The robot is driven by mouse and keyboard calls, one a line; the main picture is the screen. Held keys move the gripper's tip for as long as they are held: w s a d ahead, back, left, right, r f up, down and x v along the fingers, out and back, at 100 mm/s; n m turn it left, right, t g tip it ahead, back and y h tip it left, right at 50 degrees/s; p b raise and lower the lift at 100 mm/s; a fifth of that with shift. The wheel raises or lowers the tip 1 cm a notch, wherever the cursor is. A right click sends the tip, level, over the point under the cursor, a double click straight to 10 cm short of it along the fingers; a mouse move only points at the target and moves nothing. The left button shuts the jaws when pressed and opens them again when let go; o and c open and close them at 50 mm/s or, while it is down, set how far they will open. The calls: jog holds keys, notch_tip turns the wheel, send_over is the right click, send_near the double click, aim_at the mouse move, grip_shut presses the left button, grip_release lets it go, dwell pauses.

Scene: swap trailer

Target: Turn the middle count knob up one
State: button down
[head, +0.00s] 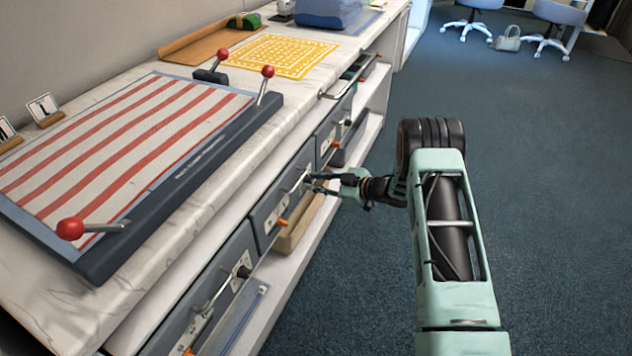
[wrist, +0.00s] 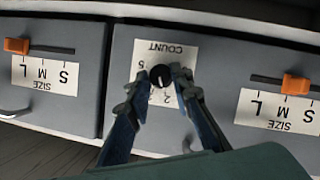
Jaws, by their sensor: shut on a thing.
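The middle count knob (wrist: 160,75) is a round black knob with a pale pointer mark. It sits on a white COUNT label (wrist: 166,50) on the grey middle drawer front (wrist: 210,62), upside down in the wrist view. My gripper (wrist: 160,84) has its two fingers on either side of the knob, shut on it. The fingers and knob hide part of the label's numbers, so I cannot tell the exact setting. In the head view my gripper (head: 308,182) reaches left to the middle drawer front (head: 268,208); the knob is hard to make out there.
Orange SIZE sliders (wrist: 17,46) and (wrist: 297,84) flank the knob in the wrist view. Drawer handles (head: 333,95) stick out along the front. The counter above holds a striped board (head: 120,140) with red-knobbed levers and a yellow mat (head: 281,55). Open carpet (head: 540,200) lies right.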

jog(key=c, duration=1.7)
grip_release()
jog(key=v, duration=1.2)
